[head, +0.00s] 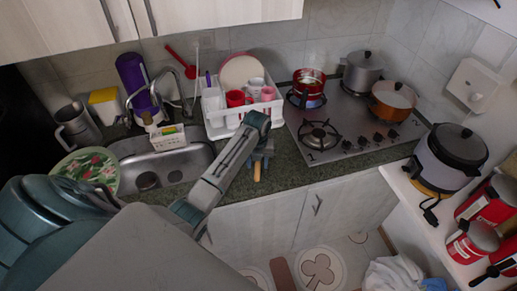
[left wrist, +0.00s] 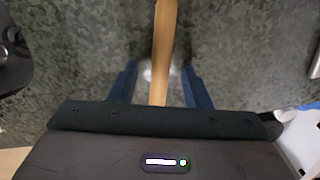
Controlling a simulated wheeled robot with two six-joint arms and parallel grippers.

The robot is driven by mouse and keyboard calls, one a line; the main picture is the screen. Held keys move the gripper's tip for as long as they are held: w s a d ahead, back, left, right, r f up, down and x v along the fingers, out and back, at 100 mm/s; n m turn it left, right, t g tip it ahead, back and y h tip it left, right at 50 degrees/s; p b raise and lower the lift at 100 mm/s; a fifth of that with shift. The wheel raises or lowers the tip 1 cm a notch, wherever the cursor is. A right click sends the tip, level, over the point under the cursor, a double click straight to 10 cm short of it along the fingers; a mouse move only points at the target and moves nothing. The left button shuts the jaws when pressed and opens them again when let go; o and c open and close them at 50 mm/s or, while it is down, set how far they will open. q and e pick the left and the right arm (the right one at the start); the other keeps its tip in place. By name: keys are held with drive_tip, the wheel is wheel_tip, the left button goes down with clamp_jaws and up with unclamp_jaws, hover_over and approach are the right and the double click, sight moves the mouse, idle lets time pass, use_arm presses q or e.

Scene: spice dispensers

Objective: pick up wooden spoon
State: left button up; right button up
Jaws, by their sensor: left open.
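The wooden spoon (left wrist: 164,40) is a light brown handle in the left wrist view, running from the top edge down between the fingers of my left gripper (left wrist: 160,85). The two blue fingers stand apart, one on each side of the handle, with gaps beside it. The gripper and arm hide the rest of the spoon. My right gripper is not in view.
A white dish rack (head: 216,128) with cups and a plate stands behind the gripper. The steel stove (head: 345,125) with several pots is to the right, and the sink (head: 185,172) is to the left. The dark green counter (head: 292,172) is bare along its front.

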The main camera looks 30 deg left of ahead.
use_arm(q)
clamp_jaws()
idle(0.3)
